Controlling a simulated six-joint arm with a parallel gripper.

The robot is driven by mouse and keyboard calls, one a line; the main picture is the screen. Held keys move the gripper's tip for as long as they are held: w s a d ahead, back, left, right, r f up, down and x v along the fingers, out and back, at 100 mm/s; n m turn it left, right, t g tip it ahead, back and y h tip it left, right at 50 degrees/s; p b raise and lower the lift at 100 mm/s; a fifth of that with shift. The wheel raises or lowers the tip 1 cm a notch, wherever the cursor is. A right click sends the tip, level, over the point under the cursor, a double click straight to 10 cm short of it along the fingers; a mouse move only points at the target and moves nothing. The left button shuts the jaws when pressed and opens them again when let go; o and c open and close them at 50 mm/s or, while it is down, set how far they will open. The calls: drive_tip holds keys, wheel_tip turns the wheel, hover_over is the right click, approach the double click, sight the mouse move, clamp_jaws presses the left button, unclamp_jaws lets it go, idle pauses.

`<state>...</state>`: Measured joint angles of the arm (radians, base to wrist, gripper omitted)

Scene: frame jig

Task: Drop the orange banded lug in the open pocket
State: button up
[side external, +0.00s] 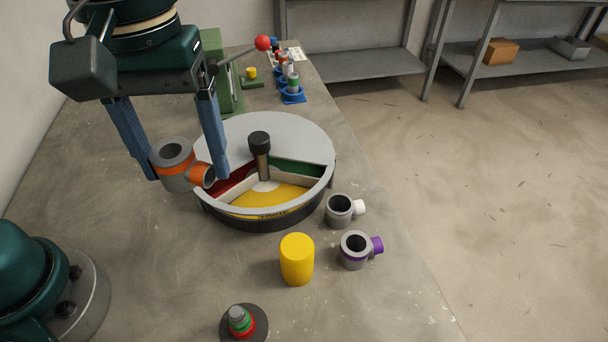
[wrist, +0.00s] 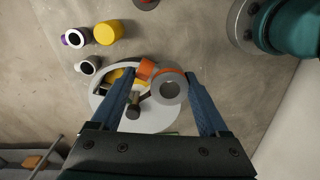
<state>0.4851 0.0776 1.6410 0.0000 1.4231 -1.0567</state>
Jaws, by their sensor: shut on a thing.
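The orange banded lug (side external: 174,153) is a grey ring-shaped piece with an orange band and an orange-banded side stub. My gripper (side external: 187,177) is shut on it, with one blue finger on each side. It is held upright in the air, by the left rim of the round drum in the side view. In the wrist view the lug (wrist: 171,87) sits between the fingertips, overlapping the drum (wrist: 158,117). The drum's grey cover (side external: 225,133) has an open wedge at the front. It shows a yellow pocket floor (side external: 270,196), with red left and green right, split by pale walls.
A dark-topped post (side external: 259,145) stands at the drum's centre. A white-stub lug (side external: 339,209), a purple-banded lug (side external: 354,250), a yellow cylinder (side external: 297,260) and a ringed peg (side external: 240,322) stand in front. A green lever fixture (side external: 219,75) and blue rack (side external: 292,95) are behind.

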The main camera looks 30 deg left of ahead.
drive_tip(key=shift+m, duration=0.3)
drive_tip(key=shift+w+d+r+m, duration=0.1)
drive_tip(key=shift+w+r+m, duration=0.1)
drive_tip(key=shift+m, duration=0.2)
drive_tip(key=w+d+f+m, duration=0.2)
drive_tip(key=w+m, duration=0.4)
drive_tip(key=w, duration=0.1)
drive_tip(key=shift+m+g, duration=0.3)
drive_tip(key=shift+m, duration=0.3)
drive_tip(key=shift+w+a+f, duration=0.2)
drive_tip(key=shift+w+f, duration=0.5)
drive_tip(key=shift+f, duration=1)
drive_tip(key=shift+w+a+f, duration=0.25)
drive_tip(key=shift+w+f, duration=0.5)
drive_tip(key=shift+f, duration=0.95)
drive_tip(key=shift+w+a+f, duration=0.2)
drive_tip(key=shift+w+f, duration=0.5)
drive_tip(key=shift+f, duration=1)
drive_tip(key=shift+f, duration=0.15)
drive_tip(key=shift+f, duration=1)
